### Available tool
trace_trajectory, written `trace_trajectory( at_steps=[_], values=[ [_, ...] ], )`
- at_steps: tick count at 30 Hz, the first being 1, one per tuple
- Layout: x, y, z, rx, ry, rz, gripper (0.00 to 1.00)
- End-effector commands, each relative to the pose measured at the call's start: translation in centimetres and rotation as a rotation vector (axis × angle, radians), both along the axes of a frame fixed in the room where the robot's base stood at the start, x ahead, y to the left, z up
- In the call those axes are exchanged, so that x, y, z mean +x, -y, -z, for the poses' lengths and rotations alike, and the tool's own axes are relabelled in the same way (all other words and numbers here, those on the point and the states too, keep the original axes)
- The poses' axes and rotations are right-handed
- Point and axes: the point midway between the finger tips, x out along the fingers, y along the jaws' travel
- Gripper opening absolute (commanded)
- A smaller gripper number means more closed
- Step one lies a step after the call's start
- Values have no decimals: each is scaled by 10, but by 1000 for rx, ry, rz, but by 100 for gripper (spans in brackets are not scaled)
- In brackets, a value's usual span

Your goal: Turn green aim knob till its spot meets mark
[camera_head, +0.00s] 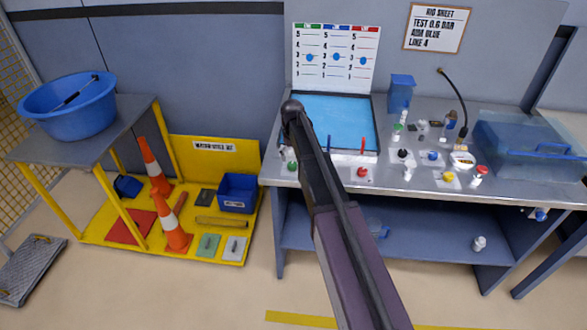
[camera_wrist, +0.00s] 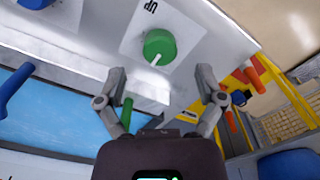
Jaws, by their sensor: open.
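The green aim knob (camera_wrist: 159,46) sits on a white plate (camera_wrist: 190,40) in the wrist view, with a white line on its face pointing toward the bottom of the picture. The plate carries the letters UP. I cannot make out a separate mark. My gripper (camera_wrist: 160,74) is open and empty. Its fingertips are apart, just below and to either side of the knob in the wrist view, not touching it. In the head view the green knob (camera_head: 292,166) is small, at the bench's front left. My gripper is hard to make out there.
A green lever (camera_wrist: 127,112) rises near my left finger in the wrist view. A red knob (camera_head: 361,172) sits to the right on the bench (camera_head: 330,182). A blue panel (camera_head: 345,115) lies behind.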

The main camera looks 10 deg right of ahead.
Motion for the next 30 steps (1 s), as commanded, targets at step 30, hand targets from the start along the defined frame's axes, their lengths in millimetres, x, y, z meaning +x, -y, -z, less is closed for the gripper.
trace_trajectory(
  at_steps=[30],
  values=[
    [0, -1, 41, 0, 0, -1, 87]
  ],
)
